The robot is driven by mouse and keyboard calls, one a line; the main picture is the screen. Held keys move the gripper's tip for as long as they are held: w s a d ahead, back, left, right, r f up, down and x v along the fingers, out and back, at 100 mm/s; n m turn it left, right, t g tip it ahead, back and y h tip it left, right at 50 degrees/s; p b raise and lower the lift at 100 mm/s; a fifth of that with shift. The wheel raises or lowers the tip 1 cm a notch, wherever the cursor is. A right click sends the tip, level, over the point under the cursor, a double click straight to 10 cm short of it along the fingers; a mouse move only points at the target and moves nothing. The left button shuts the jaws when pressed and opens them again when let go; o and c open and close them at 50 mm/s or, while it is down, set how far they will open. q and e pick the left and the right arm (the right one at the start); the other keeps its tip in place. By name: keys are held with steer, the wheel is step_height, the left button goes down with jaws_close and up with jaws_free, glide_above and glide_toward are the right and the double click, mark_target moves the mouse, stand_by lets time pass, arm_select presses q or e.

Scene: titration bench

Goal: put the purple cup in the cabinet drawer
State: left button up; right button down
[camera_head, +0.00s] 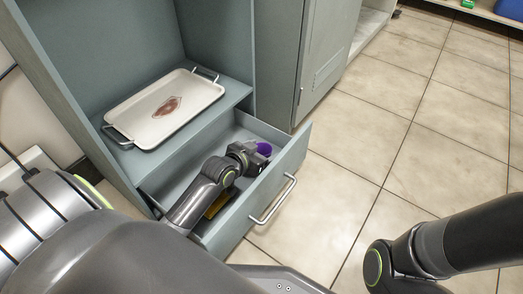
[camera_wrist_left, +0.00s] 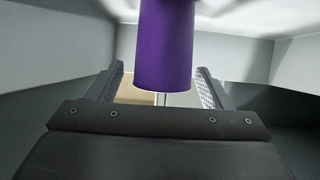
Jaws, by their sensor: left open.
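The purple cup (camera_head: 264,149) shows in the head view inside the open cabinet drawer (camera_head: 284,165), mostly hidden by my left gripper (camera_head: 246,156). In the left wrist view the purple cup (camera_wrist_left: 165,45) is just beyond and between the fingers of my left gripper (camera_wrist_left: 160,85), with gaps at both sides. The left gripper is open and low inside the drawer. Whether the cup rests on the drawer floor cannot be told. My right arm is at the lower right of the head view, away from the drawer; its fingers are out of view.
A white tray (camera_head: 184,108) with metal handles and a reddish-brown patch sits on the shelf above the drawer. A yellow-brown item (camera_head: 216,205) lies in the drawer near my left arm. A closed grey cabinet (camera_head: 326,50) stands behind. The tiled floor (camera_head: 340,150) at right is clear.

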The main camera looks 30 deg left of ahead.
arm_select(q)
steer(key=shift+r, duration=0.25)
steer(key=p+v, duration=0.7)
steer(key=v, duration=0.5)
steer(key=shift+r, duration=0.35)
steer(key=shift+p, duration=0.3)
